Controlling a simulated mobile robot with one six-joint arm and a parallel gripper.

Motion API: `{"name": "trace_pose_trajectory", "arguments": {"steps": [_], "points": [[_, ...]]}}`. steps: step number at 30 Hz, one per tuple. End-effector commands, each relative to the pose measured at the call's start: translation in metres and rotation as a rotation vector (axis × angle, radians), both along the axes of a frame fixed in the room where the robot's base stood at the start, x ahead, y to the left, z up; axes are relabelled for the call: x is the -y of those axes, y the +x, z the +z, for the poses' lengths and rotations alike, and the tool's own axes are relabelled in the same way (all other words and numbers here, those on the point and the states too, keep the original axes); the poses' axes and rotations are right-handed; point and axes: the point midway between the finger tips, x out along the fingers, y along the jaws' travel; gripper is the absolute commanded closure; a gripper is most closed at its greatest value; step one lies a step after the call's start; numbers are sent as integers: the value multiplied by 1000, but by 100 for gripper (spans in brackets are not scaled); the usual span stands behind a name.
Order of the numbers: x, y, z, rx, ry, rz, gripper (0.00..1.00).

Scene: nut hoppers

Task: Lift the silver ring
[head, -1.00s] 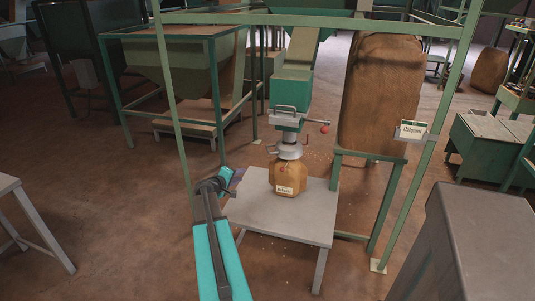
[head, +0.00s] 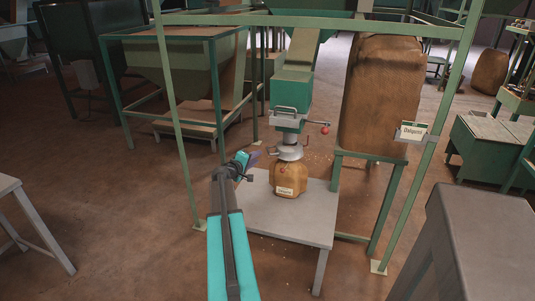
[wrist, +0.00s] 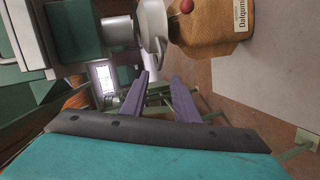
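The silver ring (head: 290,152) sits around the spout's lower end, at the neck of a small brown sack (head: 289,178). In the wrist view the ring (wrist: 154,25) is at the top centre, beside the sack (wrist: 215,25) with its white label. My gripper (head: 256,158) is left of the ring in the head view, apart from it. In the wrist view its two purple fingers (wrist: 162,85) are spread with nothing between them. The ring lies beyond the fingertips there. The ring's far side is hidden.
The sack stands on a grey table (head: 300,222) under a green filling spout (head: 291,95) with a red-knobbed lever (head: 324,130). Green frame posts (head: 180,130) flank it. A large brown sack (head: 380,95) stands behind right. The tabletop around the small sack is clear.

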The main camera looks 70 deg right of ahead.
Motion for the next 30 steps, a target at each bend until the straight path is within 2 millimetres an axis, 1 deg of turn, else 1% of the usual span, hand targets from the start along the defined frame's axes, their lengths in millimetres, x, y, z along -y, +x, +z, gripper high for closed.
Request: {"name": "trace_pose_trajectory", "arguments": {"steps": [30], "points": [[96,-14,-24,0,1,-1,72]]}}
